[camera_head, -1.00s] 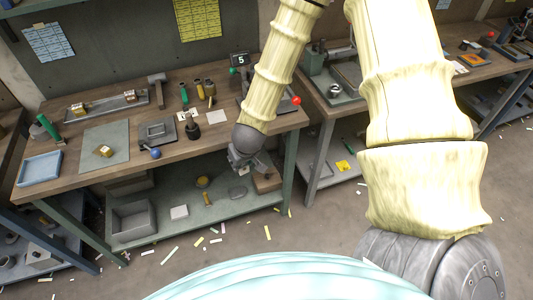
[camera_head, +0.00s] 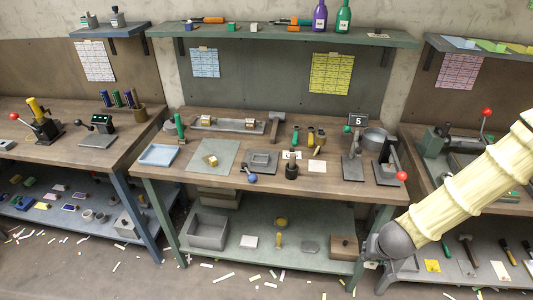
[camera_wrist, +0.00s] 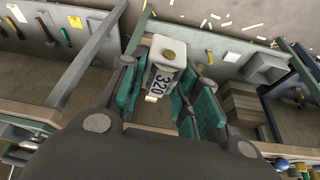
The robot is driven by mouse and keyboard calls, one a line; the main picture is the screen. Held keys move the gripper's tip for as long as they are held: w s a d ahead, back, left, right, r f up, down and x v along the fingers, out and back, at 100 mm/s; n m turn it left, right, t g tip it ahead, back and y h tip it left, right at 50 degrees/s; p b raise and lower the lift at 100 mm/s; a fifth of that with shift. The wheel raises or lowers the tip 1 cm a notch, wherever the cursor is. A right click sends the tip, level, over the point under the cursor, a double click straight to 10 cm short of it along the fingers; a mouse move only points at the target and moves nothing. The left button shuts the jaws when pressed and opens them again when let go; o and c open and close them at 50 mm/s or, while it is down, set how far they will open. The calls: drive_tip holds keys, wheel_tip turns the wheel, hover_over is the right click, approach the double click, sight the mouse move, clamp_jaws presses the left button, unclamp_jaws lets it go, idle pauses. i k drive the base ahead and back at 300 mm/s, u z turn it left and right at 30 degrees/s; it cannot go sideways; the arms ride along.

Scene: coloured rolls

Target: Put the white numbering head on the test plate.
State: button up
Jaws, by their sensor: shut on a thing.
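My gripper (camera_wrist: 160,90) is shut on the white numbering head (camera_wrist: 169,50) between its teal finger pads. In the head view my gripper (camera_head: 371,247) is small, at the lower right beside the middle bench's right leg, below the bench top. A flat grey-green plate (camera_head: 228,150) lies on the left of the middle bench top with a brass-topped block on it. I cannot tell for sure whether it is the test plate.
The middle bench (camera_head: 330,185) holds a blue tray (camera_head: 158,155), a small dark square fixture (camera_head: 262,160), a black-handled stamp (camera_head: 291,170) and a lever press (camera_head: 387,165). Its lower shelf holds a grey bin (camera_head: 208,230) and a brown box (camera_head: 344,247). Other benches stand left and right.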

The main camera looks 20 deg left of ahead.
sight(218, 148)
drive_tip(key=z, duration=0.4)
drive_tip(key=i, duration=0.35)
drive_tip(key=u, duration=1.25)
